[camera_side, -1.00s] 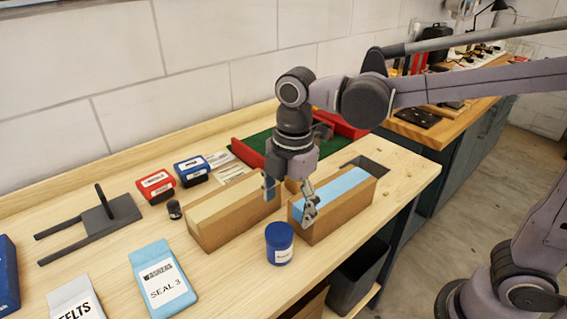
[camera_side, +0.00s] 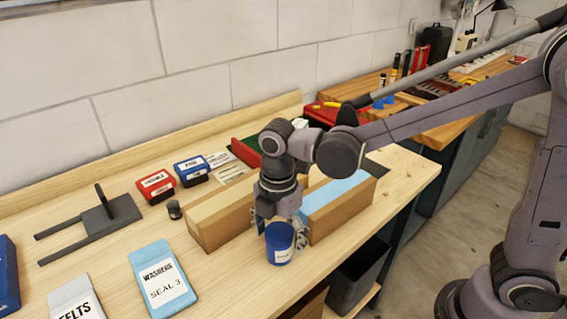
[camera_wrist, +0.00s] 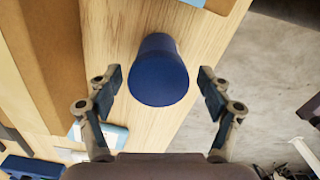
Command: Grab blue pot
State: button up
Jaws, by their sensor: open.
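The blue pot (camera_side: 280,246) is a small round jar with a white label, standing upright near the front edge of the wooden bench. My gripper (camera_side: 280,228) is right over it in the side view, with a finger on either side of the pot. In the wrist view the pot's round blue lid (camera_wrist: 158,78) lies between and slightly beyond the two fingertips of my gripper (camera_wrist: 160,82). The fingers are wide apart, with a visible gap on both sides of the pot. The gripper is open and empty.
Two wooden boxes, one cream-topped (camera_side: 220,212) and one blue-topped (camera_side: 340,200), stand just behind the pot. A light blue washers packet (camera_side: 162,280) lies to the left. A dark bin (camera_side: 358,272) is below the bench's front edge.

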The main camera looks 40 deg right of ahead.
jog(key=shift+f, duration=1.5)
jog(key=c, duration=1.3)
jog(key=shift+r, duration=0.1)
